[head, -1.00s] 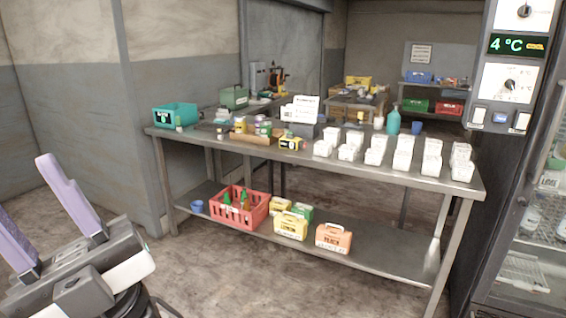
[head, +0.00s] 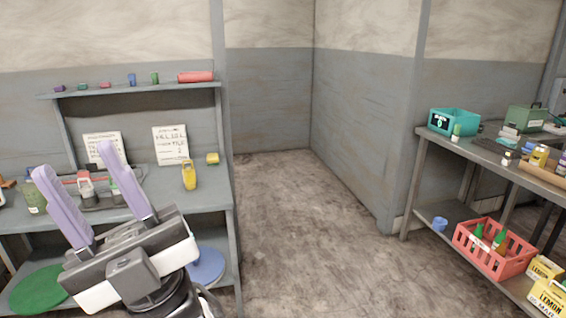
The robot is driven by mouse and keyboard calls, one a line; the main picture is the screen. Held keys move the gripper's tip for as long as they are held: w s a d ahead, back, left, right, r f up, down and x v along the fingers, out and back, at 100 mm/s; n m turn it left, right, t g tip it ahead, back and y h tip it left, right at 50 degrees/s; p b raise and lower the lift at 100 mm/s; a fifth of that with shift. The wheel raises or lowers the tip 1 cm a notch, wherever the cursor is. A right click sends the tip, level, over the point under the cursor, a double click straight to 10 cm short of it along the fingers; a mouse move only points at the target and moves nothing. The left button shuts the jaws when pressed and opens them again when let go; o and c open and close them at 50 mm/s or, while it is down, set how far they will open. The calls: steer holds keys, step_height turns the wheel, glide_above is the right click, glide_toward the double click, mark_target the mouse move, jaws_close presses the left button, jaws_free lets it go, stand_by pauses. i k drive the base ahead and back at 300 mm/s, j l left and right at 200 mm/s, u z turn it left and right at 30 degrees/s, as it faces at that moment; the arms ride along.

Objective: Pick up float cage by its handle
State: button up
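I cannot make out a float cage with certainty in the head view. My gripper (head: 73,161) is at the lower left with its two lavender fingers pointing up and spread apart. Nothing shows between the fingers. They overlap the view of a grey workbench (head: 210,198) behind them and hide part of its top. On that bench, a red and grey device (head: 86,190) shows partly between the fingers, and a yellow handheld item (head: 189,175) stands to the right.
A metal table (head: 468,158) on the right holds a teal box (head: 455,122). Its lower shelf holds a red crate (head: 492,262) with bottles and yellow lemon boxes (head: 548,297). A narrow shelf (head: 130,90) carries small items. Open floor (head: 310,230) lies between bench and table.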

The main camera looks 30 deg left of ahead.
mark_target(190, 179)
steer(key=i+j+u, duration=0.1)
steer(key=u, duration=1.5)
steer(key=i+l+u, duration=0.15)
steer(key=u, duration=0.35)
steer(key=i+l+u, duration=0.1)
steer(key=l+u, duration=0.35)
steer(key=i+l+u, duration=0.1)
steer(key=l+u, duration=0.15)
steer(key=l, duration=0.25)
steer(key=l+u, duration=0.2)
steer(key=l, duration=0.25)
steer(key=l+u, duration=0.3)
steer(key=l, duration=1.9)
steer(key=i+l, duration=0.1)
steer(key=l, duration=0.95)
steer(key=i+l, duration=0.4)
